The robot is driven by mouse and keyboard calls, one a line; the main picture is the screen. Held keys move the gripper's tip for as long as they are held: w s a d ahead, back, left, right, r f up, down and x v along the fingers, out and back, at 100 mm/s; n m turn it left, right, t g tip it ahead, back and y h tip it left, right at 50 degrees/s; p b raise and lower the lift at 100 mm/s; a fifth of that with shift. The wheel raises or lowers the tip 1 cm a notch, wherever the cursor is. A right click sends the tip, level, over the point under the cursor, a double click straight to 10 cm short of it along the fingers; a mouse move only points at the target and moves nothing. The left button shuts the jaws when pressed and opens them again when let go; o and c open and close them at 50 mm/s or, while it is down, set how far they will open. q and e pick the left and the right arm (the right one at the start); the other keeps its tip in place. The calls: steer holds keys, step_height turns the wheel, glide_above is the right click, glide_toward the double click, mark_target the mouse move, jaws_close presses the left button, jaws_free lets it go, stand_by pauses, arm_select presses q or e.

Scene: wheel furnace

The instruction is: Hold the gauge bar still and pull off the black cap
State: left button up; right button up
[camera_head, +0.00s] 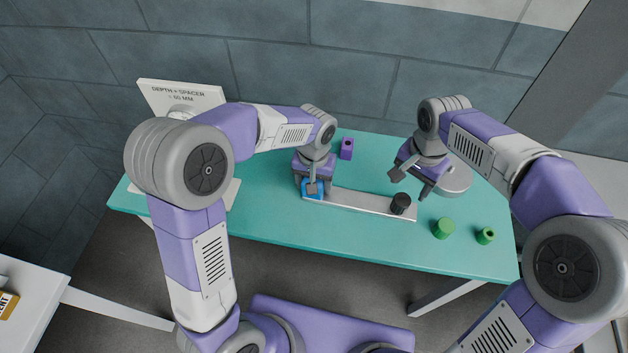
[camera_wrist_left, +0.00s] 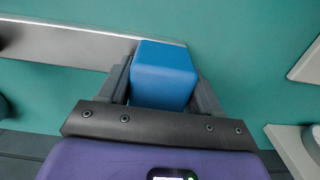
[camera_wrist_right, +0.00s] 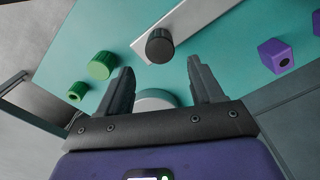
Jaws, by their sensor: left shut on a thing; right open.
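The gauge bar (camera_head: 355,201) is a flat silver strip on the teal table, with a blue block (camera_wrist_left: 165,75) on its left end and a black cap (camera_head: 400,204) at its right end. My left gripper (camera_head: 312,186) is shut on the blue block, one finger on each side in the left wrist view. My right gripper (camera_head: 409,182) is open and empty, just beyond the black cap and apart from it. In the right wrist view, the cap (camera_wrist_right: 160,46) lies ahead of the open fingers and the bar (camera_wrist_right: 195,25) runs away from it.
A large green cylinder (camera_head: 443,228) and a smaller green ring (camera_head: 485,236) stand right of the cap. A purple block (camera_head: 347,148) with a hole stands behind the bar. A grey round disc (camera_head: 458,180) lies under my right gripper. The table's front strip (camera_head: 330,233) is clear.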

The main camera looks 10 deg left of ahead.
mark_target(402, 199)
steer(key=shift+f, duration=3.8)
steer(key=shift+c, duration=0.5)
jaws_close()
